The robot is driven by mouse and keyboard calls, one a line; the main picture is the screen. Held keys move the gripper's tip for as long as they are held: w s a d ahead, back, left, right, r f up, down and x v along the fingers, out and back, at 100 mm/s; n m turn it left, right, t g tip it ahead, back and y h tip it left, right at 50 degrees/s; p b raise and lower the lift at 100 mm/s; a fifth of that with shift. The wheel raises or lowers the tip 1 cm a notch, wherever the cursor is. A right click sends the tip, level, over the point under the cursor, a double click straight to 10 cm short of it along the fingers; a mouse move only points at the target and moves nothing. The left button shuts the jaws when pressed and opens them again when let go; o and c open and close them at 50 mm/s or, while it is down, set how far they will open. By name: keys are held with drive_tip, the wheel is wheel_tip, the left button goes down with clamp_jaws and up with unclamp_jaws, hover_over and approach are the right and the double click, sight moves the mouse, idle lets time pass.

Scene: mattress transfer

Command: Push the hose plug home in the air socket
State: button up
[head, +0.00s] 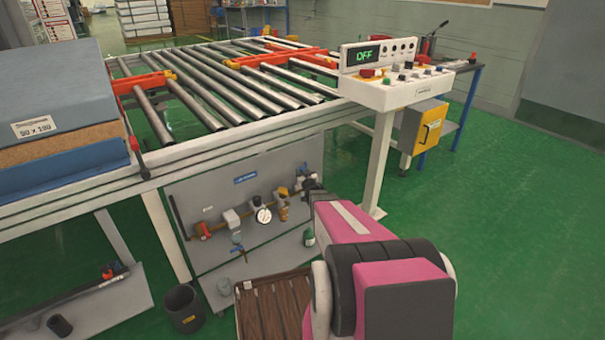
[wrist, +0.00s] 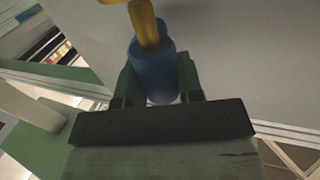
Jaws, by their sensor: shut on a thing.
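In the wrist view a blue cylinder (wrist: 153,80), which looks like the hose plug, sits between the two dark fingers of my gripper (wrist: 157,77). My gripper is shut on it. A yellow brass fitting (wrist: 147,24) meets the far end of the cylinder, roughly in line with it. How deep the two are joined cannot be told. In the head view my gripper (head: 308,184) is at the right end of the brass air line (head: 236,220) on the grey panel (head: 272,163). The plug and the air socket are not clear there, partly hidden by my arm.
The roller conveyor (head: 200,98) stands above the panel, with mattresses (head: 65,82) at left. A control box (head: 405,92) reading OFF is at its right corner. A black bin (head: 184,308) and wooden crate (head: 272,305) stand below. Green floor (head: 500,210) is free at right.

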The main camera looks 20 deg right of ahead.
drive_tip(key=shift+f, duration=1.7)
drive_tip(key=o, duration=1)
drive_tip(key=shift+o, duration=0.2)
drive_tip(key=s, duration=1)
drive_tip(key=shift+s+d, duration=0.15)
drive_tip(key=shift+s, duration=0.25)
drive_tip(key=shift+r, duration=0.1)
